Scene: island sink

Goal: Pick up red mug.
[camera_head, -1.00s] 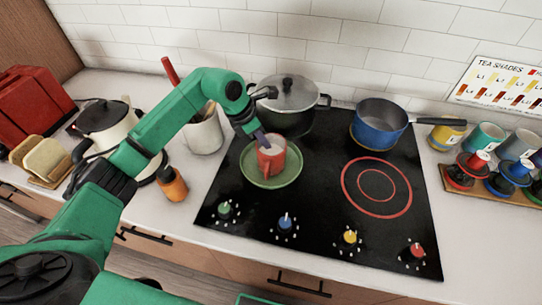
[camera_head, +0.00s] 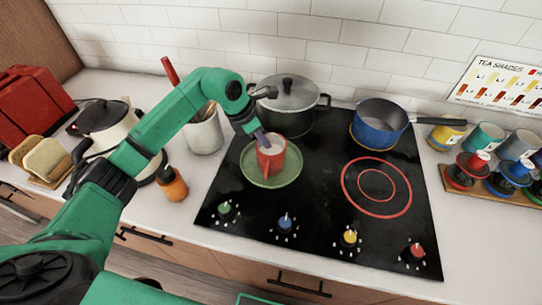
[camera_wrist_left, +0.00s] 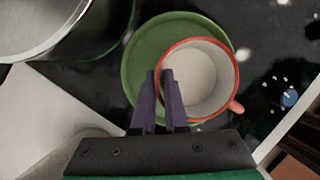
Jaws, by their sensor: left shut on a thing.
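The red mug (camera_head: 270,160) stands upright over the green plate (camera_head: 287,175) on the black cooktop; I cannot tell whether it touches the plate. Its handle points toward the front. In the left wrist view the mug (camera_wrist_left: 225,78) is empty and white inside, with the plate (camera_wrist_left: 143,60) beneath it. My left gripper (camera_head: 262,138) comes down on the mug's rim from the upper left. In the left wrist view its purple fingers (camera_wrist_left: 160,78) are shut on the mug's left rim wall. My right gripper is not in view.
A lidded grey pot (camera_head: 290,95) stands just behind the mug, and a blue saucepan (camera_head: 378,125) stands at the back right. A utensil crock (camera_head: 203,132) and an orange bottle (camera_head: 172,185) are to the left. The front right burner (camera_head: 376,190) is clear.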

